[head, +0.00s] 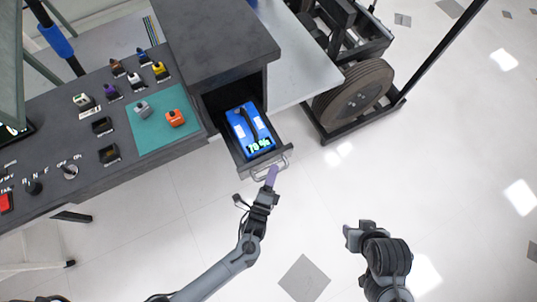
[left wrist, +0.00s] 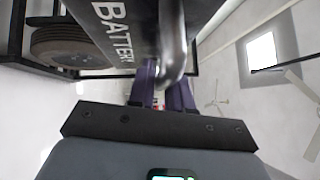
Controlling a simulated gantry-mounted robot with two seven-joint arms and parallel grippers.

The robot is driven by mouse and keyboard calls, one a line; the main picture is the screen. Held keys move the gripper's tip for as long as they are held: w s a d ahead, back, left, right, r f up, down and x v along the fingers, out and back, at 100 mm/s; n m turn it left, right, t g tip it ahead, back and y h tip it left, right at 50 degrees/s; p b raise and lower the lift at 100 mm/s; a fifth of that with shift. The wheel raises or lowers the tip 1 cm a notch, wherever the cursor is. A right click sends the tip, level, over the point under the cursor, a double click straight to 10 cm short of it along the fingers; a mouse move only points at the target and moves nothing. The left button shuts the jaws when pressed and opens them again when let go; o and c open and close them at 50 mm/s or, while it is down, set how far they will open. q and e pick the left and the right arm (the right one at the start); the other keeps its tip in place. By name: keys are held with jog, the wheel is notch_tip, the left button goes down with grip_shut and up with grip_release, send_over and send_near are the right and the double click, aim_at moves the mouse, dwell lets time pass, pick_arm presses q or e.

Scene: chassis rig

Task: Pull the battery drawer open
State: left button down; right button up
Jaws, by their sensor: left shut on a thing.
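The battery drawer (head: 235,154) sticks out of the dark cabinet, open at the top. A blue battery (head: 250,131) with a lit green readout lies in it. A metal bar handle (head: 285,164) runs across the drawer front. My left gripper (head: 271,175) is shut on this handle with its purple fingers. In the left wrist view, the handle (left wrist: 172,40) passes by the purple fingers (left wrist: 163,92), beside the drawer front (left wrist: 118,25) lettered "BATTERY". My right gripper (head: 356,238) is over the floor, apart from the drawer; its jaw opening is unclear.
The dark cabinet (head: 205,40) stands around the drawer. A console with a teal mat (head: 157,133) and small connectors lies left of it. A wheeled frame with a tire (head: 353,92) stands to the right. The floor (head: 325,200) before the drawer is clear.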

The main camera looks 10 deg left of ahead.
pick_arm(q)
jog(key=shift+s, duration=0.1)
dwell(0.3)
jog(key=c, duration=1.2)
grip_release()
jog(key=shift+o, duration=0.2)
jog(key=s+a+f+p, duration=0.1)
jog(key=s, duration=0.9)
jog(key=shift+s+a+f, duration=0.2)
jog(key=shift+s, duration=0.1)
